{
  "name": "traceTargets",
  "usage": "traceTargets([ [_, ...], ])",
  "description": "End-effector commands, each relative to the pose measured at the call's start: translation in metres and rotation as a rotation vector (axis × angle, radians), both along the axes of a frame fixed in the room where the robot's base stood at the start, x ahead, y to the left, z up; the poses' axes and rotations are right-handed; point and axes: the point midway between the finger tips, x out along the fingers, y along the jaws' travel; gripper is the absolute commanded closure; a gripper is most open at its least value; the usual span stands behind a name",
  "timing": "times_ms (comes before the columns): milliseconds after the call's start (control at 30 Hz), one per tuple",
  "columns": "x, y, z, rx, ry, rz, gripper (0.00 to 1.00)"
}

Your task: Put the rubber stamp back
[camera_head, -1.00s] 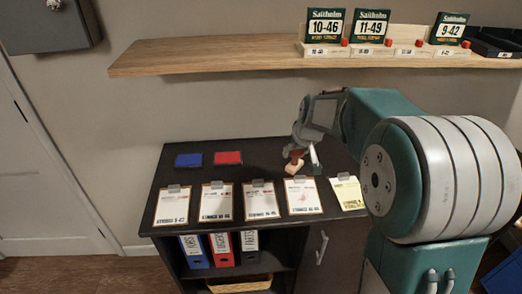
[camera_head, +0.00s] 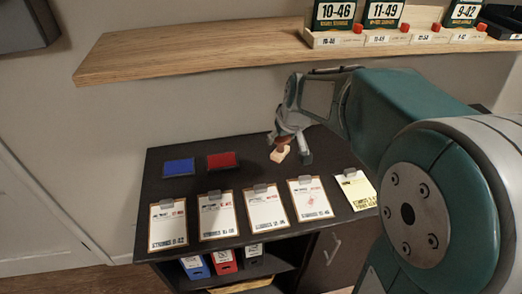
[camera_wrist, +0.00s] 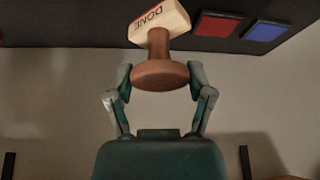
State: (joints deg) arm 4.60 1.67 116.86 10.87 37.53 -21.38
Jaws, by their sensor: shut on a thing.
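The rubber stamp has a brown turned handle and a pale wooden block marked DONE. In the wrist view, the stamp (camera_wrist: 158,45) is held by its round handle knob between the two fingers of my gripper (camera_wrist: 160,76). In the head view, the stamp (camera_head: 280,154) shows at my gripper (camera_head: 289,147), at the back right of the dark cabinet top (camera_head: 225,180). The block is close to the top; I cannot tell whether it touches. A blue ink pad (camera_head: 179,167) and a red ink pad (camera_head: 222,160) lie to the left.
Clipboards with papers (camera_head: 267,208) line the cabinet's front edge, with a yellow sheet (camera_head: 356,190) at the right. A wooden shelf (camera_head: 200,50) with number signs hangs above. Binders (camera_head: 223,262) stand below. Bare cabinet top lies between the red pad and the stamp.

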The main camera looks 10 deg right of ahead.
Motion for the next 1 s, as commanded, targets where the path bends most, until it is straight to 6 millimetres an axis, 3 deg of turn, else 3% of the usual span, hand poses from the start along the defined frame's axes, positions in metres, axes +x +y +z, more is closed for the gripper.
traceTargets([
  [467, 0.089, 0.01, -0.042, 0.0, 0.003, 0.0, 0.63],
  [600, 0.108, 0.012, -0.068, 0.0, 0.005, -0.001, 0.63],
  [1000, 0.135, 0.015, -0.105, -0.001, 0.003, 0.0, 0.63],
])
